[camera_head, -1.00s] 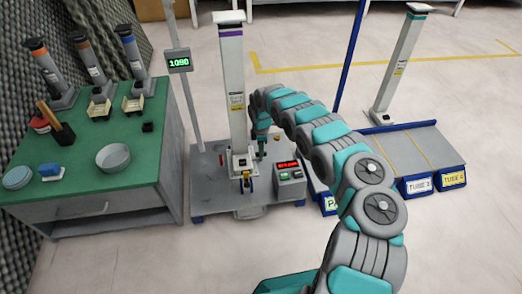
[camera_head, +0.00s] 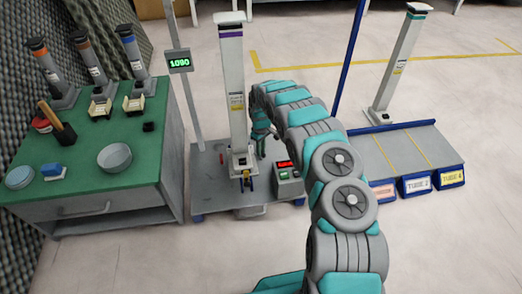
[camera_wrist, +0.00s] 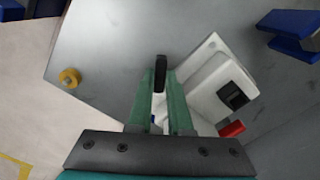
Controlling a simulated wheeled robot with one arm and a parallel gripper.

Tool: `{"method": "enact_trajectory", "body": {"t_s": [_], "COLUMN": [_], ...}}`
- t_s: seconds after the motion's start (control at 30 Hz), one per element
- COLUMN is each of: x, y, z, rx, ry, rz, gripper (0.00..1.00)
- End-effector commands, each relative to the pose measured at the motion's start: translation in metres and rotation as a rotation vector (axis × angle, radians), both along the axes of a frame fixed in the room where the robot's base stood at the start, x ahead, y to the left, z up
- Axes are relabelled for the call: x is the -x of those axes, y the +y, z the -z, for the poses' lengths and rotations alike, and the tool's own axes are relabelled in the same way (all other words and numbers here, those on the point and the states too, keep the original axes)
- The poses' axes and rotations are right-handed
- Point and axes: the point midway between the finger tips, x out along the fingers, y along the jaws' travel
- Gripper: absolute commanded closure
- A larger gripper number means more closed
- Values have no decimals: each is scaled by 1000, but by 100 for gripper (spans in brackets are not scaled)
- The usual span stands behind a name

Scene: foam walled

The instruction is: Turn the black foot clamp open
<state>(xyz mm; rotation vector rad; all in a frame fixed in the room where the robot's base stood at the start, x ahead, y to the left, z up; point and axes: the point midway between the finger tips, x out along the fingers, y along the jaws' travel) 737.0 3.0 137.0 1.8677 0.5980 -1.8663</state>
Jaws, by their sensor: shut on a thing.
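In the wrist view the two green fingers of my gripper (camera_wrist: 160,90) are closed around a narrow black upright part, which I take to be the black foot clamp (camera_wrist: 160,66). Its top shows between and beyond the fingertips; its lower part is hidden. It is beside the white foot (camera_wrist: 205,90) of a column, which carries a separate black square piece (camera_wrist: 235,95). In the head view the white column (camera_head: 236,95) stands upright on a grey platform (camera_head: 208,185). My gripper is just right of the column's foot there, and the clamp is too small to make out.
A control box (camera_head: 289,183) with a red display sits at the platform's right. In the wrist view a yellow knob (camera_wrist: 69,78), a red part (camera_wrist: 232,129) and a blue bracket (camera_wrist: 290,30) are around the gripper. A green-topped bench (camera_head: 90,160) is at left.

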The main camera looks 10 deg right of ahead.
Motion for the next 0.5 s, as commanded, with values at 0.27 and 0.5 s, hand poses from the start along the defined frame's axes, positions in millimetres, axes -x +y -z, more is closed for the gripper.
{"method": "enact_trajectory", "body": {"t_s": [0.27,0.5], "x": [1,1], "y": [0,0], "z": [1,1], "rx": [1,1], "ry": [2,4], "rz": [254,444], "gripper": [100,100]}}
